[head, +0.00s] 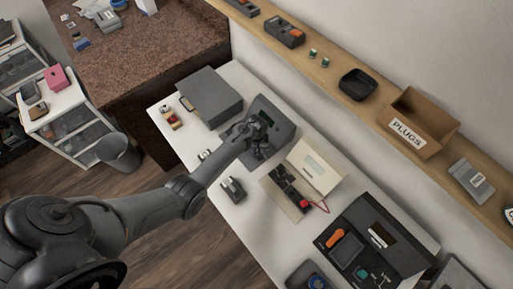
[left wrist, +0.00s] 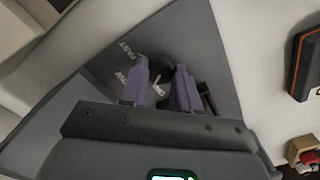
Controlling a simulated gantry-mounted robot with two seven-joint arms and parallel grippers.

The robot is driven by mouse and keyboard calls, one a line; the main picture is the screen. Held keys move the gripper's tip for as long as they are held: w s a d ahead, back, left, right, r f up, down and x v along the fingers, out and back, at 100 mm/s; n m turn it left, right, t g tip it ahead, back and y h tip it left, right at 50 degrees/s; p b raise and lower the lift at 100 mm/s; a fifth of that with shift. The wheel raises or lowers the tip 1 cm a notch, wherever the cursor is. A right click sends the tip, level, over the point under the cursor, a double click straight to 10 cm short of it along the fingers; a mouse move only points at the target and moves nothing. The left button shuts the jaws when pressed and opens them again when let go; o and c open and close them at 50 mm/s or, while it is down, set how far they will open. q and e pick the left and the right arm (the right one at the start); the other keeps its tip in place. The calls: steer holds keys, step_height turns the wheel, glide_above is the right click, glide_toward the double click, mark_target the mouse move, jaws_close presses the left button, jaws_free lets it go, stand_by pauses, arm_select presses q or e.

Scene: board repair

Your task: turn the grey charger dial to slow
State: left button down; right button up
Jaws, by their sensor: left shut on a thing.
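The grey charger (head: 284,133) stands on the white bench, and its sloped face (left wrist: 205,45) fills much of the left wrist view. The dark dial (left wrist: 160,72) sits on that face, with a small white mark at its lower edge. The label FAST (left wrist: 126,48) shows up and left of the dial. Another label (left wrist: 121,76), partly hidden by a finger, lies below it. My left gripper (head: 262,124) reaches the charger's face; its purple fingers (left wrist: 161,70) are shut on the dial, one on each side. My right gripper is in neither view.
A grey box (head: 210,95) stands left of the charger. A small black device (head: 233,188) and a beige board with a red wire (head: 287,192) lie in front. An open black toolbox (head: 372,240) is at the right. A wooden shelf (head: 335,75) runs behind.

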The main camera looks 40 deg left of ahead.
arm_select(q)
steer(key=m+p, duration=0.1)
steer(key=m, duration=0.2)
steer(key=shift+r+m, duration=0.1)
steer(key=shift+m, duration=0.2)
steer(key=shift+m+p, duration=0.55)
steer(key=shift+m, duration=0.85)
steer(key=c, duration=0.8)
jaws_free()
